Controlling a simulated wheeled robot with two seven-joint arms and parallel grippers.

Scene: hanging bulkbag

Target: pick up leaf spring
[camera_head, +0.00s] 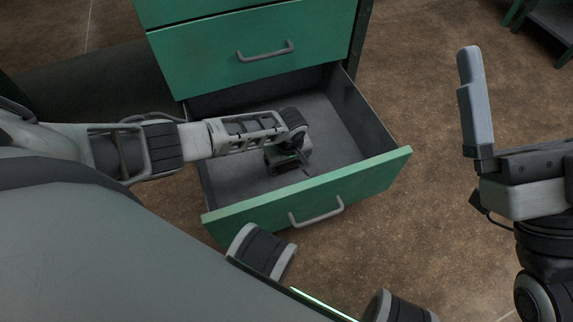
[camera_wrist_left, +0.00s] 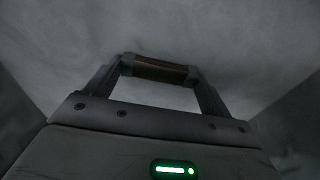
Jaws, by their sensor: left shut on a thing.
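My left gripper (camera_head: 304,164) reaches down inside an open drawer (camera_head: 340,115), near its middle. In the left wrist view, its two fingers (camera_wrist_left: 158,84) are shut on a short brown bar, the leaf spring (camera_wrist_left: 158,68), which spans between the fingertips. The grey drawer floor lies behind it. In the head view, the leaf spring is hidden or too dark to make out by the gripper. My right gripper (camera_head: 476,105) is at the right, outside the drawer and apart from it. Its pale finger side shows, but its opening does not.
The drawer belongs to a green cabinet with a closed drawer (camera_head: 265,50) above. The open drawer's green front (camera_head: 370,180) and side walls surround my left gripper. A shelf (camera_head: 550,20) stands at the far top right. Brown floor (camera_head: 430,110) is clear between the cabinet and my right gripper.

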